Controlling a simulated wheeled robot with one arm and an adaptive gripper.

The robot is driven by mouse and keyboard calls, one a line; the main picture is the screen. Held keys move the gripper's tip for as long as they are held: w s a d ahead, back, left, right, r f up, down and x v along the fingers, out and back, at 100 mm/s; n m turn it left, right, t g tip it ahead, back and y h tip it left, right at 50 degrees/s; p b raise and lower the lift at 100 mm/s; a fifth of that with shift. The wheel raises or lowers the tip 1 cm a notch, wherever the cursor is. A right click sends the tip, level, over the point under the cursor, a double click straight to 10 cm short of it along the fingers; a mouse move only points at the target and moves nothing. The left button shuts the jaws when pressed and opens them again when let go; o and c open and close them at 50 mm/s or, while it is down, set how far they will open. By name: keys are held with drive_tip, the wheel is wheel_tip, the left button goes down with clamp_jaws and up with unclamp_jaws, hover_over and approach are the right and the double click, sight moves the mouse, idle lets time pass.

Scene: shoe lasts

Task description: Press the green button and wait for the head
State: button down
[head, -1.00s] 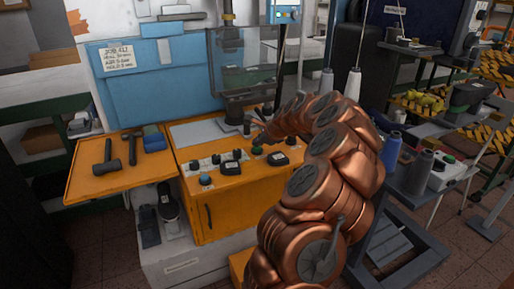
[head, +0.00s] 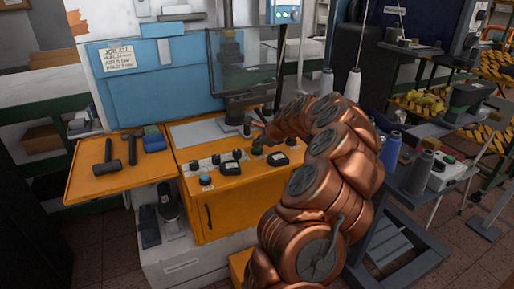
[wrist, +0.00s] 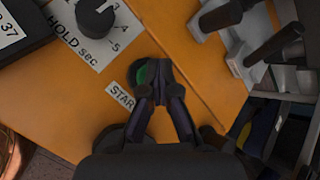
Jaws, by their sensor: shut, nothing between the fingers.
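The green button (wrist: 141,76) shows in the wrist view beside a START label (wrist: 121,96), on the orange panel. It also shows in the head view (head: 257,150) on the front of the orange machine table. My gripper (wrist: 158,66) has its fingertips together, over the right part of the button and hiding some of it. I cannot tell whether the tips touch the button.
A HOLD sec dial (wrist: 95,18) sits above the button in the wrist view. Other knobs and a blue button (head: 205,180) share the panel. Two hammers (head: 106,160) lie on the left orange shelf. A grey stand with thread cones (head: 417,170) is at the right.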

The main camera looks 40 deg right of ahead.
sight(258, 149)
drive_tip(key=shift+r+p, duration=0.55)
drive_tip(key=shift+r, duration=0.3)
drive_tip(key=shift+r+p, duration=1.65)
drive_tip(key=shift+r, duration=0.85)
drive_tip(key=shift+a, duration=0.1)
